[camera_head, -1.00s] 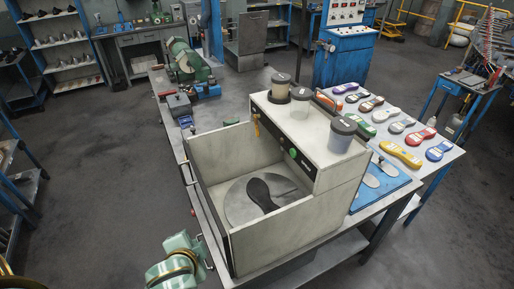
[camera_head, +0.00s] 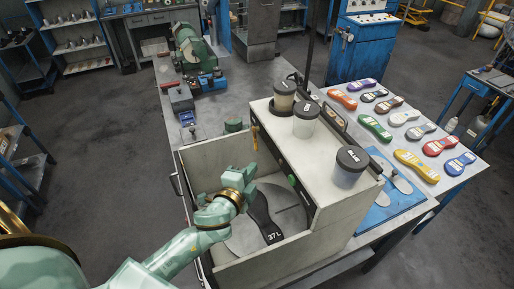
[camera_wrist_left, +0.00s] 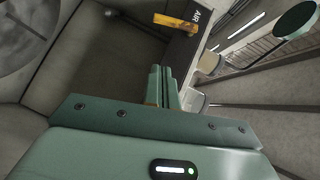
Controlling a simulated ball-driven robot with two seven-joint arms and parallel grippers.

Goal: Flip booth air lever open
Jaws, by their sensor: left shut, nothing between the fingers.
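The yellow air lever (camera_head: 254,138) hangs down on the dark front panel of the white booth. It also shows in the left wrist view (camera_wrist_left: 178,21), beside a dark panel edge marked AIR. My left gripper (camera_head: 250,168) reaches over the booth's open tray, just below the lever in the head view. In the wrist view its fingers (camera_wrist_left: 161,68) are shut together with nothing between them. The lever lies beyond the fingertips, apart from them in the picture. My right gripper is not in view.
A dark sole form marked 37 L (camera_head: 264,222) lies on the round plate in the booth. A green knob (camera_head: 292,181) sits on the panel. Lidded cups (camera_head: 352,165) stand on the booth top. Booth walls (camera_head: 215,150) enclose the tray.

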